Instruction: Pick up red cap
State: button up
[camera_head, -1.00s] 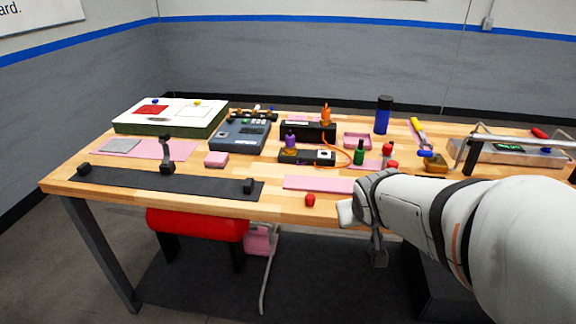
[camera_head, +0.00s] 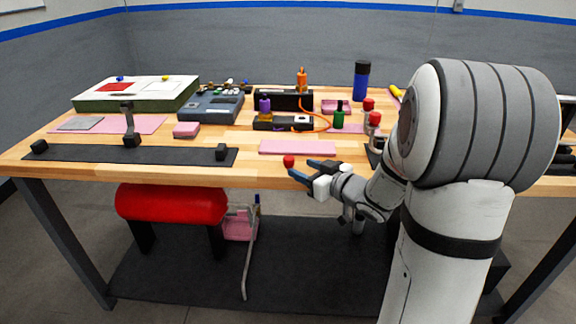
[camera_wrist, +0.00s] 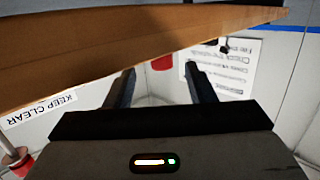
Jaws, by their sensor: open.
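The small red cap (camera_head: 289,161) sits near the front edge of the wooden table, just left of my gripper (camera_head: 301,168). My gripper is open, its two dark fingers pointing left toward the cap at about table-edge height. The cap seems close to the fingertips, but I cannot tell whether it lies between them. In the wrist view, my gripper (camera_wrist: 160,78) shows both fingers apart with nothing clearly held. A red patch beyond them there is too unclear to identify.
The wooden table (camera_head: 200,175) holds a black strip (camera_head: 170,153) at front left and a pink mat (camera_head: 298,147) behind the cap. Red-topped items (camera_head: 368,104) and a green bottle (camera_head: 339,118) stand farther back. The table edge spans the upper wrist view (camera_wrist: 120,55).

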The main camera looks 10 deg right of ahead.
aim_at(292, 163)
jog(key=x, duration=0.6)
jog(key=shift+w+a+r, duration=0.15)
jog(key=shift+w+a, duration=0.05)
jog(key=shift+a, duration=0.1)
grip_shut()
